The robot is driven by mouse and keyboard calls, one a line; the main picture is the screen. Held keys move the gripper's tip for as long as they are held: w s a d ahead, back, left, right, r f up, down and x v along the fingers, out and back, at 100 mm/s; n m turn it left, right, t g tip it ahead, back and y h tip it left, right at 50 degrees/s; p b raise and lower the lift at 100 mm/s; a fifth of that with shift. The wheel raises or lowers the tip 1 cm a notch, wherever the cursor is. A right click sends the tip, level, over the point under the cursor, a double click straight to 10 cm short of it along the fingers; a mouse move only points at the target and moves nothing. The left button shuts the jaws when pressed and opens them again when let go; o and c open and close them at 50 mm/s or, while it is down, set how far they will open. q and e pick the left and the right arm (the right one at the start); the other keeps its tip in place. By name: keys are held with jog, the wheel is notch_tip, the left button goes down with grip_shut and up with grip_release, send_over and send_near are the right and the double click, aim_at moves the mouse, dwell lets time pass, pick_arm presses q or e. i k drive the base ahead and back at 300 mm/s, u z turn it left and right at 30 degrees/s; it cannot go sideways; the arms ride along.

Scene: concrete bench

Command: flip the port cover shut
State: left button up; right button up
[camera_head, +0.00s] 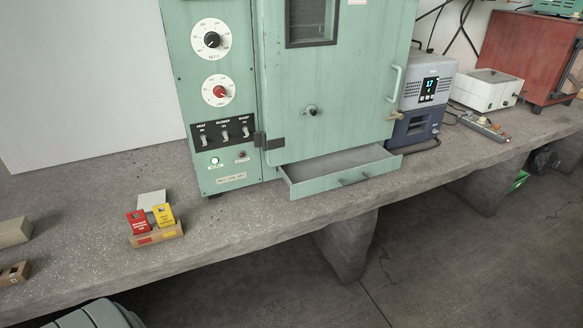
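A green oven-like cabinet (217,130) stands on the concrete bench, with its door (350,95) on the right side of its front. A small round metal fitting with a dark part (311,111) sits in the lower middle of the door; it looks like the port and its cover. It is too small to tell whether the cover lies over the hole or beside it. Neither of my grippers is in view.
An open shallow drawer (340,170) juts out below the door. A door handle (394,84) stands out at right. A grey-blue instrument (425,95) is beside the cabinet. Red and yellow tags (150,218) stand on the bench at left. Bench (90,205) is mostly clear there.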

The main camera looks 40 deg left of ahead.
aim_at(311, 111)
jog(key=u, duration=0.75)
